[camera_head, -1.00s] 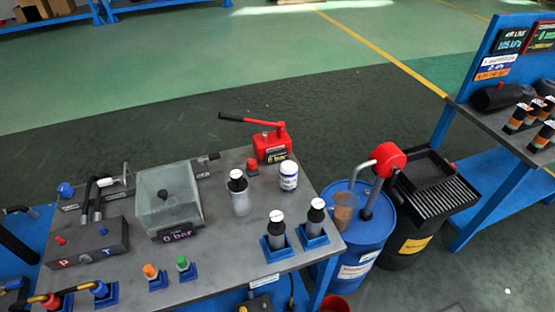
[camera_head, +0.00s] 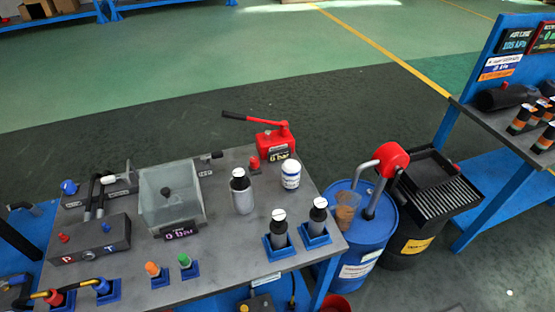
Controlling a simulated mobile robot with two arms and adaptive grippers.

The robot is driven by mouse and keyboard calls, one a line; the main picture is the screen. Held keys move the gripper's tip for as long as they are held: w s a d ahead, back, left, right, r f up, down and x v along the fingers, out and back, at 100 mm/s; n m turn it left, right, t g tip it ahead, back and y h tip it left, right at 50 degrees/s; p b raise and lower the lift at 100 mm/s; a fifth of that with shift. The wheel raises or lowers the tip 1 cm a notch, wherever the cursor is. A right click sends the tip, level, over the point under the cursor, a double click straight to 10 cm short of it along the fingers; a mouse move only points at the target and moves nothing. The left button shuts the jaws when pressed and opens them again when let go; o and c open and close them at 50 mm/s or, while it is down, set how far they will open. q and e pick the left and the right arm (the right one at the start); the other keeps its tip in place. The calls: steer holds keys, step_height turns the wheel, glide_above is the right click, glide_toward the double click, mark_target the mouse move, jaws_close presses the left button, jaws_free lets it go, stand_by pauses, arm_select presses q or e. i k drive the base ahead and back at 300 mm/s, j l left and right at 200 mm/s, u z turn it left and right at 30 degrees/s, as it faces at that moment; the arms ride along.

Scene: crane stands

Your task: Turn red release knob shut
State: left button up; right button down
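A small red knob (camera_head: 254,163) stands upright on the grey bench top, just in front of a red hand pump (camera_head: 275,142). The pump has a long red lever with a dark grip pointing left, and a display reading 0 bar. I cannot tell from this view how far the knob is turned. Another red knob (camera_head: 63,238) sits on a dark block marked P and T at the left of the bench. Neither of my grippers can be made out in the head view.
A clear box (camera_head: 170,205) with a 0 bar display stands mid-bench. A black-capped bottle (camera_head: 242,193) and a white jar (camera_head: 290,174) stand near the pump. A blue drum (camera_head: 360,235) and a black bin (camera_head: 415,235) stand right of the bench. The floor behind is clear.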

mark_target(254, 161)
steer(key=k+l+z, duration=0.25)
steer(key=k, duration=0.2)
steer(key=k+l+z, duration=0.2)
steer(key=k+l, duration=0.2)
steer(key=k, duration=0.05)
